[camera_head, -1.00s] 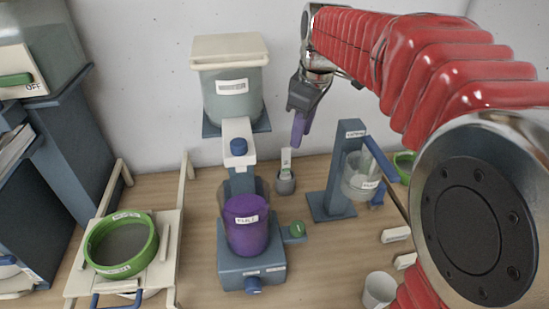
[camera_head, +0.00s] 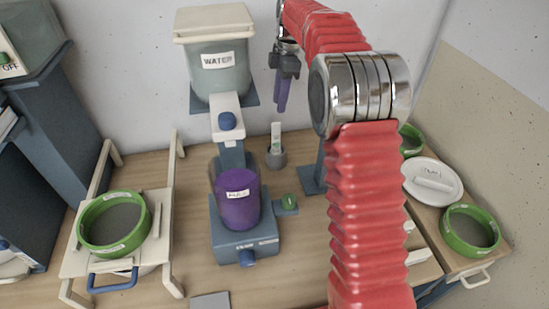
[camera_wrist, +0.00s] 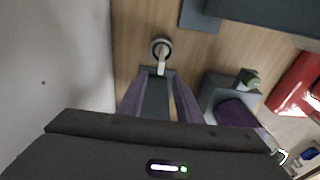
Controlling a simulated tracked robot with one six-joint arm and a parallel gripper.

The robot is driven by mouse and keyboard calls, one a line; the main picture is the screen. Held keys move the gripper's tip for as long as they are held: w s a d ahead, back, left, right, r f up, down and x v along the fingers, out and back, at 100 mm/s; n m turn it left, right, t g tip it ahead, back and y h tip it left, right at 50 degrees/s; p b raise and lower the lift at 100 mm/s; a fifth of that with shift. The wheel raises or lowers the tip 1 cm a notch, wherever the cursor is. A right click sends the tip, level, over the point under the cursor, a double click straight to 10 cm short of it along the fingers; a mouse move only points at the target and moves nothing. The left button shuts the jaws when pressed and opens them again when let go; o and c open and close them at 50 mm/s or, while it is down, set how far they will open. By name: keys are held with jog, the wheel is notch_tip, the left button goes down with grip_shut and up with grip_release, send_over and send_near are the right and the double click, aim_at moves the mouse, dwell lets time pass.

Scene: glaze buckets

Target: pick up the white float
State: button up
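The white float (camera_head: 276,133) stands upright in a small grey cup (camera_head: 277,158) on the bench, behind and to the right of the purple bucket. It also shows in the wrist view (camera_wrist: 161,62), just beyond my fingertips, with its cup (camera_wrist: 161,46) around its base. My gripper (camera_head: 281,108) points down, with its purple fingers above the float in the picture. In the wrist view my gripper (camera_wrist: 158,74) has its fingers apart, with no float between them. How far the fingertips are from the float is hard to tell.
The water tank (camera_head: 217,70) hangs on the wall to the left. The purple bucket (camera_head: 239,205) sits on a blue stand (camera_head: 250,247). Green-rimmed sieves (camera_head: 114,222) stand left and right (camera_head: 470,230). A blue post (camera_head: 316,175) is partly hidden by my arm.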

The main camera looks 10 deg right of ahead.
jog(key=shift+f, duration=0.1)
jog(key=f, duration=0.5)
jog(key=a+f, duration=0.1)
jog(key=f, duration=0.2)
jog(key=shift+f, duration=0.15)
jog(key=shift+f, duration=0.1)
send_over(274, 150)
jog(key=shift+w+d+f, duration=0.1)
jog(key=shift+w+f, duration=0.05)
jog(key=shift+f, duration=1.1)
jog(key=shift+w+d+f, duration=0.1)
jog(key=shift+w+f, duration=0.05)
jog(key=shift+f, duration=1.1)
jog(key=shift+c, duration=0.5)
grip_shut()
